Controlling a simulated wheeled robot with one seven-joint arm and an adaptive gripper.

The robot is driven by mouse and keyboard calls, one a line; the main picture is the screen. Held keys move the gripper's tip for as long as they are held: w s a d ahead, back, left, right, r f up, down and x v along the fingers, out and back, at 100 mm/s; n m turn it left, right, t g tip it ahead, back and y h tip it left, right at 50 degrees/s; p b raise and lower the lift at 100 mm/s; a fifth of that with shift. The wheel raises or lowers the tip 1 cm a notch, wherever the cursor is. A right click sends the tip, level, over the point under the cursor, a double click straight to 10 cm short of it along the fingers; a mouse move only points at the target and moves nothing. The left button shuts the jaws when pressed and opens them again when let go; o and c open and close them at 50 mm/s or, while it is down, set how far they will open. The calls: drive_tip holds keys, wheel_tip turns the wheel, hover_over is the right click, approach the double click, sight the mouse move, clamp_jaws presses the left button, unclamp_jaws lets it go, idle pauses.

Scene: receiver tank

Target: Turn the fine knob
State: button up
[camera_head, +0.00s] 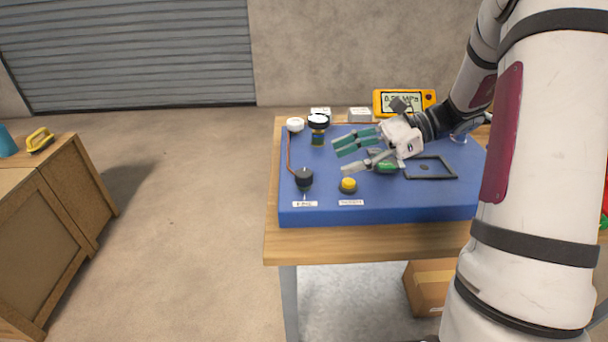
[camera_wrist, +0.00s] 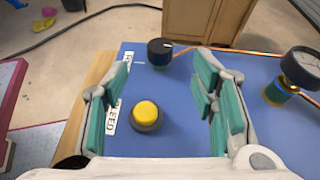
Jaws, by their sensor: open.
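The black knob (camera_head: 304,179) stands at the left front of the blue panel (camera_head: 400,212), with a small white label below it; I take it as the fine knob. In the wrist view the knob (camera_wrist: 160,50) shows beyond the fingertips, with a white mark on its top. My gripper (camera_head: 346,156) is open and empty above the panel, to the right of and apart from the knob. In the wrist view my gripper (camera_wrist: 163,72) has its teal-padded fingers spread, with the yellow button (camera_wrist: 146,114) showing between them.
The yellow button (camera_head: 348,184) sits right of the knob. A black-rimmed gauge (camera_head: 318,121), a white round cap (camera_head: 295,125) and a yellow digital meter (camera_head: 404,101) stand at the back. A copper tube runs behind the knob. The panel rests on a wooden table (camera_head: 345,245).

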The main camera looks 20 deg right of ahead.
sight(307, 172)
drive_tip(key=b+x, duration=0.1)
drive_tip(key=x, duration=0.9)
drive_tip(key=shift+f, duration=0.1)
drive_tip(key=c, duration=1.2)
